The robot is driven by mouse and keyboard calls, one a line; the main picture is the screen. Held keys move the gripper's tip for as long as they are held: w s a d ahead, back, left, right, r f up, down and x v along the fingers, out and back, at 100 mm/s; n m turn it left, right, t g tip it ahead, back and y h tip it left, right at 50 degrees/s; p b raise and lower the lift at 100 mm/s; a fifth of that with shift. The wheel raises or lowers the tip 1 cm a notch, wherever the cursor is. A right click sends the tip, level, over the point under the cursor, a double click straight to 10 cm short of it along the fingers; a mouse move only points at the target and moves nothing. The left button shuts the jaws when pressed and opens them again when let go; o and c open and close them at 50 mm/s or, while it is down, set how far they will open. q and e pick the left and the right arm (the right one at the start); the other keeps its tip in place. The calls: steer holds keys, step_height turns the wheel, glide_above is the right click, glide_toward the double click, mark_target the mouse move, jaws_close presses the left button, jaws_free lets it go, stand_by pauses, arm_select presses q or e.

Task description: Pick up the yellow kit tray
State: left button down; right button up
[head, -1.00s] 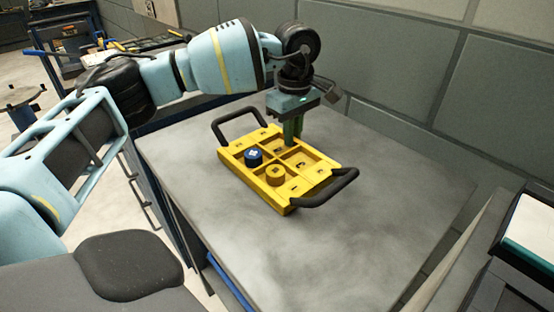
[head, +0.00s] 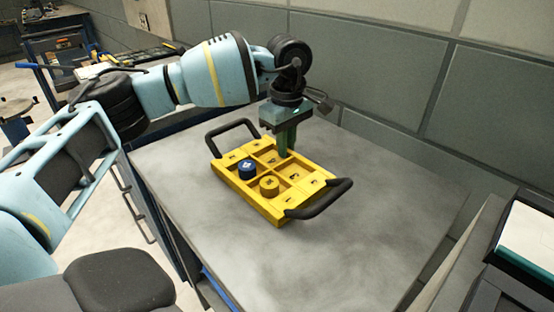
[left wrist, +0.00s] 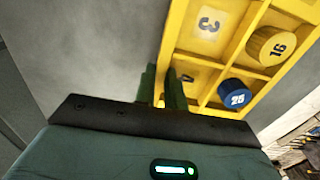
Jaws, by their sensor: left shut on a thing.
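The yellow kit tray (head: 262,207) lies on the grey bench top, with a black handle at each end. It holds a blue round piece (head: 247,169) and an ochre round piece (head: 269,186) in separate compartments. In the left wrist view these read 25 (left wrist: 236,98) and 16 (left wrist: 271,46). My left gripper (head: 285,151) points down at the tray's far long side. Its green fingers (left wrist: 162,88) are on either side of the tray's side wall, shut on it. The gripped wall is partly hidden. My right gripper is not in view.
The grey bench top (head: 330,250) is clear around the tray. A grey panelled wall (head: 390,80) stands close behind the bench. A dark case with a pale top (head: 530,240) is at the right edge. A cluttered blue workbench (head: 62,42) is at the back left.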

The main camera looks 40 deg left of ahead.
arm_select(q)
steer(key=shift+r, duration=0.15)
steer(key=shift+r, duration=1.55)
steer(key=shift+s+r, duration=0.15)
steer(key=shift+s, duration=0.1)
steer(key=s+a, duration=0.1)
steer(key=s, duration=0.4)
steer(key=s+a+r, duration=0.1)
steer(key=s, duration=0.4)
steer(key=s+a, duration=0.2)
steer(key=s, duration=0.3)
steer(key=shift+r, duration=0.15)
steer(key=shift+d, duration=0.1)
